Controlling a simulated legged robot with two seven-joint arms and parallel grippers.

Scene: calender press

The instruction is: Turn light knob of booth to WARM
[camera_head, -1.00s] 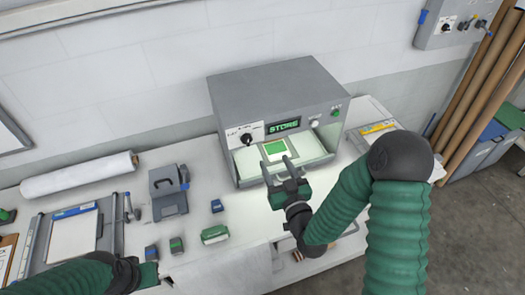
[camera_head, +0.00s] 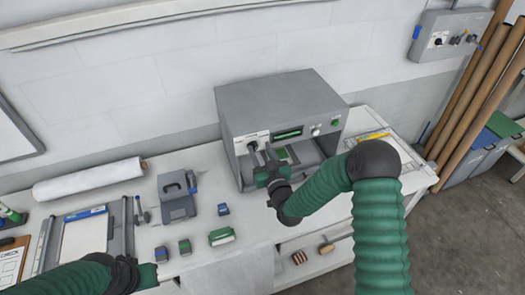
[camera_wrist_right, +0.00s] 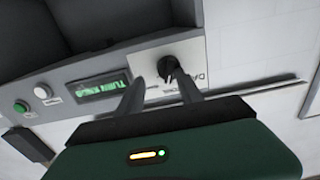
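The grey booth (camera_head: 270,100) stands on the bench against the wall, its open chamber facing me. Its black light knob (camera_wrist_right: 169,67) sits on a white label plate, which shows in the head view (camera_head: 261,138) at the upper left of the booth's front. My right gripper (camera_head: 262,153) is just in front of the knob. In the right wrist view its two fingers (camera_wrist_right: 155,78) are apart, with tips close to the knob; contact is unclear. The knob's exact setting is not readable. My left gripper (camera_head: 150,276) is low at the left, its fingers too small to judge.
A green-lit display (camera_wrist_right: 102,89) and two round buttons (camera_head: 315,131) sit right of the knob in the head view. A grey device (camera_head: 177,196), small blocks (camera_head: 222,236) and a white roll (camera_head: 88,180) lie left of the booth. Bench space before the booth is mostly clear.

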